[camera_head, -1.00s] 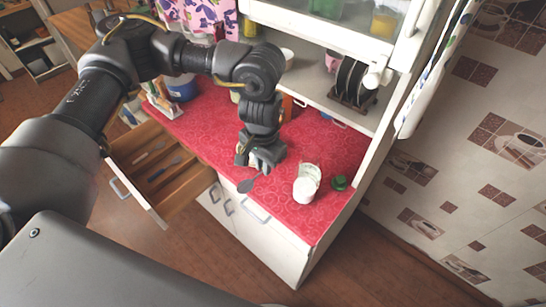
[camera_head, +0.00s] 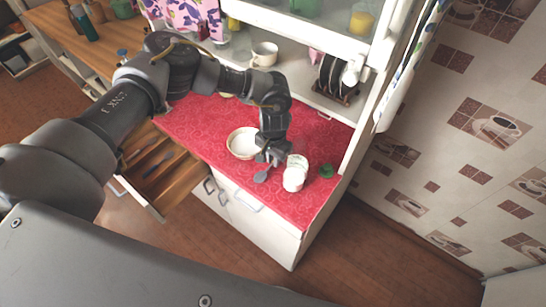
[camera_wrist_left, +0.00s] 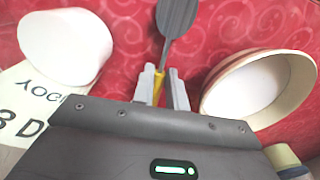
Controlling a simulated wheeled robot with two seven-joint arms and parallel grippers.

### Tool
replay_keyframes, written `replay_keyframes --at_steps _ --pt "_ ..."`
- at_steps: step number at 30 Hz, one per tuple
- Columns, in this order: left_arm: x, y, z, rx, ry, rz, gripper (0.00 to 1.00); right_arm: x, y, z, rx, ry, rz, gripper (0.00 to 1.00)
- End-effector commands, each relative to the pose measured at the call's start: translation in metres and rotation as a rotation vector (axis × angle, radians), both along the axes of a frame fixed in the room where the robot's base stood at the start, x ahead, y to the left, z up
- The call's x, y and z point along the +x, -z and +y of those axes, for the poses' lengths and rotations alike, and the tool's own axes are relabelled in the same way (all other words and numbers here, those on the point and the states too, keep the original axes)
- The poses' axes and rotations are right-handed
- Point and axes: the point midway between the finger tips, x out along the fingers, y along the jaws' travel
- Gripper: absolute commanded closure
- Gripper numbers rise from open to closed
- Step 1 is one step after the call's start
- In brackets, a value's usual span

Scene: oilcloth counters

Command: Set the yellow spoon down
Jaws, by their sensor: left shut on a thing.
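My left gripper (camera_head: 269,156) is shut on the yellow handle of the yellow spoon (camera_wrist_left: 158,85). The spoon's dark grey head (camera_head: 261,177) points away from the fingers, over the red counter (camera_head: 205,118). I cannot tell if the head touches the cloth. The wrist view shows the left gripper's fingertips (camera_wrist_left: 161,76) on either side of the handle. A cream bowl (camera_head: 234,150) is on one side of the gripper; it also shows in the wrist view (camera_wrist_left: 215,98). A white tub (camera_head: 293,180) is on the other side; the wrist view shows it too (camera_wrist_left: 65,45). My right gripper is not in view.
A green lid (camera_head: 326,171) lies right of the tub. An open drawer (camera_head: 165,185) with cutlery juts out left of the counter. Behind are a shelf with a white mug (camera_head: 264,53) and a rack of dark plates (camera_head: 333,75). Red cloth is bare at the front right.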

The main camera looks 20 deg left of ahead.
Motion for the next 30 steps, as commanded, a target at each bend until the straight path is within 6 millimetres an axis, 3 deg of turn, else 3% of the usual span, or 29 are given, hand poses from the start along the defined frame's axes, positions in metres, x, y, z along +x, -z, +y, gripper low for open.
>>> replay_keyframes --at_steps 12,13,18,30 --pt "0.000 0.007 0.000 -0.001 0.000 0.000 1.00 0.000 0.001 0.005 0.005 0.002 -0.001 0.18" --pt "0.000 0.007 0.000 0.000 0.000 0.000 0.85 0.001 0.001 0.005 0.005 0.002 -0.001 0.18" --pt "0.000 0.006 0.000 0.000 0.000 0.000 0.64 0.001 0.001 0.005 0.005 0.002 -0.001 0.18" --pt "0.001 -0.003 0.000 -0.003 0.000 -0.001 0.64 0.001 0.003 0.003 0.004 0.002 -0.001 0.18"
